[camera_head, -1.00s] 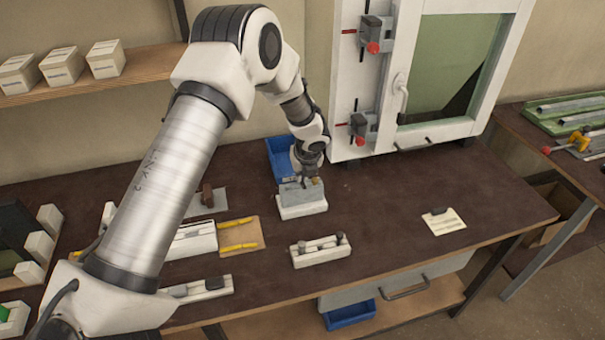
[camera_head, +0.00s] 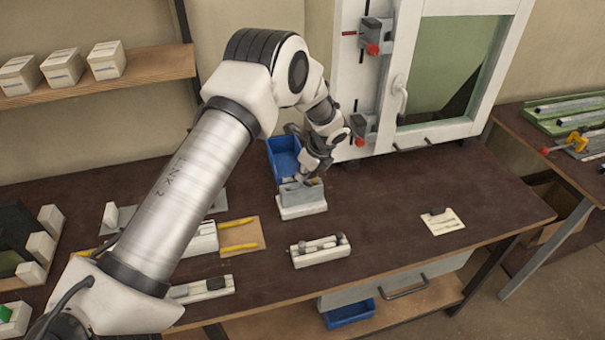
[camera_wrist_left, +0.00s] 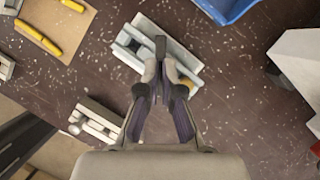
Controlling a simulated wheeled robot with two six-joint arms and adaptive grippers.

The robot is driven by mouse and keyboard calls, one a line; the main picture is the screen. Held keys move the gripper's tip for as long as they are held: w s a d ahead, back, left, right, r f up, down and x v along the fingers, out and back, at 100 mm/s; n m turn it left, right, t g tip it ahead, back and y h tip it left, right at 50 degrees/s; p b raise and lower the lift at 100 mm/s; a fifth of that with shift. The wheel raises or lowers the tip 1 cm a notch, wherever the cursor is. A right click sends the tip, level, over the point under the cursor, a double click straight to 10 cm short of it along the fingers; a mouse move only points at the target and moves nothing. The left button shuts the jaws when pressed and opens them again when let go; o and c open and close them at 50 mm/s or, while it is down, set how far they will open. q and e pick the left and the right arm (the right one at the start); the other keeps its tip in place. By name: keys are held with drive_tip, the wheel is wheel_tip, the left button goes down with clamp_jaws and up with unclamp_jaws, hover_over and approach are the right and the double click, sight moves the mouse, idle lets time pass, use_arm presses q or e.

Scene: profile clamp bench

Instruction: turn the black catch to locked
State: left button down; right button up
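A grey block on a white base (camera_head: 302,208) stands on the brown bench, in front of the blue bin. It also shows in the left wrist view (camera_wrist_left: 188,52). The black catch (camera_wrist_left: 160,46) shows there as a narrow dark piece over the block, right at my fingertips. My left gripper (camera_head: 308,176) reaches down to the block from behind and above. In the left wrist view its fingers (camera_wrist_left: 161,72) are drawn close together on the catch, partly hiding it. My right gripper is not in view.
A white block with two dark knobs (camera_head: 320,251) stands in front. A tan card with yellow pens (camera_head: 240,234) lies to the left. The blue bin (camera_head: 283,158) and white window frame (camera_head: 345,85) are behind. Bench at right is mostly clear, with a small card (camera_head: 443,222).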

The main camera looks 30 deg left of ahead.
use_arm(q)
drive_tip(key=n+g, duration=0.1)
drive_tip(key=n, duration=0.1)
drive_tip(key=n+g+b, duration=0.1)
drive_tip(key=n, duration=0.2)
drive_tip(key=shift+w+f+n, duration=0.15)
drive_tip(key=shift+w+n, duration=0.05)
drive_tip(key=shift+n, duration=0.1)
drive_tip(key=n+g+h+b, duration=0.1)
drive_tip(key=n+b, duration=0.1)
drive_tip(key=n, duration=0.1)
drive_tip(key=shift+w+n, duration=0.15)
drive_tip(key=shift+n, duration=0.25)
drive_tip(key=shift+a+r+n+g+h, duration=0.1)
drive_tip(key=shift+r+n+g+h, duration=0.2)
drive_tip(key=shift+n, duration=0.4)
drive_tip(key=shift+w, duration=0.1)
drive_tip(key=c, duration=1.4)
unclamp_jaws()
drive_tip(key=shift+o, duration=0.2)
drive_tip(key=shift+f, duration=0.1)
drive_tip(key=v, duration=1.2)
drive_tip(key=shift+w, duration=0.15)
